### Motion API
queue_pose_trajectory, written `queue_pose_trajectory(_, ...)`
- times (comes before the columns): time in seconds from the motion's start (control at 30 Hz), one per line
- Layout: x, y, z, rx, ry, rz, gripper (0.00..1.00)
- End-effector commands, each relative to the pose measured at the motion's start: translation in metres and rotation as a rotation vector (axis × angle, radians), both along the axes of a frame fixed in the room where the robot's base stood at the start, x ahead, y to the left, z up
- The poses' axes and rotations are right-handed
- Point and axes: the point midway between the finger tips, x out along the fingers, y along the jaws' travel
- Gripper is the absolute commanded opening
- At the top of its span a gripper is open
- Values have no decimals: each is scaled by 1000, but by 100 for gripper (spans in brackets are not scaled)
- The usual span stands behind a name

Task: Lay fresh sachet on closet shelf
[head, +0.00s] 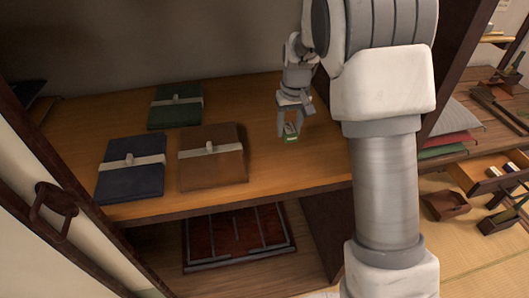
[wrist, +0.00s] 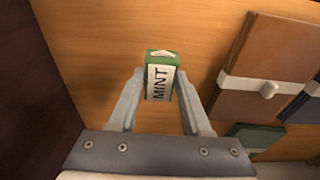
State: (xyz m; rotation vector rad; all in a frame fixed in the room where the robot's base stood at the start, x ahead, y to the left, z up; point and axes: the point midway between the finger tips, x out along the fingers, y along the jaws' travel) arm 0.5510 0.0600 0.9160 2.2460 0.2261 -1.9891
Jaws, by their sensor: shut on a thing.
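The sachet is a small green packet (wrist: 160,78) with a white label reading MINT. My gripper (wrist: 160,98) is shut on it, with one finger on each side in the wrist view. In the head view the green packet (head: 291,138) shows below my gripper (head: 291,122), over the right part of the wooden closet shelf (head: 285,170). I cannot tell whether the packet touches the shelf or hangs just above it.
A brown folded bundle (head: 212,165), a navy one (head: 132,175) and a green one (head: 176,108) lie left of my gripper. A dark tray (head: 240,243) sits on the lower level. The shelf around the packet is bare.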

Motion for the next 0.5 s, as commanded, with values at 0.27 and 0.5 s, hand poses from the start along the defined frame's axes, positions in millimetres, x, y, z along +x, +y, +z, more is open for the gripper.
queue_pose_trajectory(0.27, -42, 36, -34, 0, 1, 2, 0)
queue_pose_trajectory(0.5, -49, 42, -46, -1, 1, -1, 0)
